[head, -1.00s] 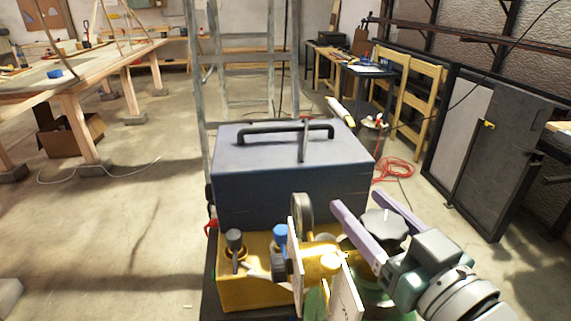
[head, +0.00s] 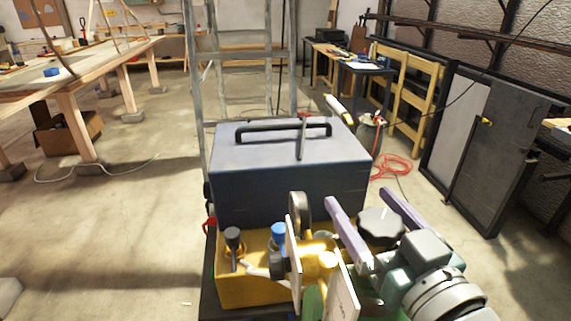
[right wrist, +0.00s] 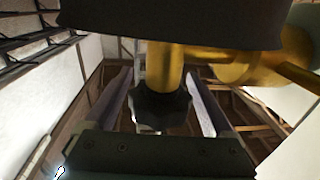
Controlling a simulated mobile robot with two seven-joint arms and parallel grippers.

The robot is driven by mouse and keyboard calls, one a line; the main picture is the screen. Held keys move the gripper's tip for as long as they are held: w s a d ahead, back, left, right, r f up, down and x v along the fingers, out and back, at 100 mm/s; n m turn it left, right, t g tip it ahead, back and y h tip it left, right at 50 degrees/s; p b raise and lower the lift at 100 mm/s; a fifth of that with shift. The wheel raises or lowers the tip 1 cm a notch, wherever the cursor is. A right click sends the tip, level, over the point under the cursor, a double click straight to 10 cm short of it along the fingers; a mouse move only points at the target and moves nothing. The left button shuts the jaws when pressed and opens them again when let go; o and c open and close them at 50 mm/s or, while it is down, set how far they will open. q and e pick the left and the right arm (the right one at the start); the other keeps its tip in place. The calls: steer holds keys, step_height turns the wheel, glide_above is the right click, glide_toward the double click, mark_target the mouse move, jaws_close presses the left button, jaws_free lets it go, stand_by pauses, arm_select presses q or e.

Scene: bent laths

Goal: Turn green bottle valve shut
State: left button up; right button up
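A dark, lobed valve knob (head: 381,227) stands on brass fittings at the right of the cart. A green bottle (head: 312,303) shows only in part below, behind white plates and my right arm. My right gripper (head: 358,197) has its lavender fingers on either side of the knob. In the right wrist view the knob (right wrist: 160,106) sits between the fingers, with a gap on both sides, so the gripper is open. My left gripper is out of view.
A dark blue case (head: 290,170) with a handle stands just behind. A yellow block (head: 250,290) with black and blue knobs is left of the valve. White plates (head: 342,290) stand close to my right gripper. A ladder (head: 197,100) rises behind.

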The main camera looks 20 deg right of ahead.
mark_target(393, 241)
steer(key=shift+o, duration=0.4)
steer(key=shift+s, duration=0.1)
steer(key=shift+s, duration=0.35)
steer(key=s, duration=0.6)
steer(key=s+a+b, duration=0.1)
steer(key=s, duration=0.2)
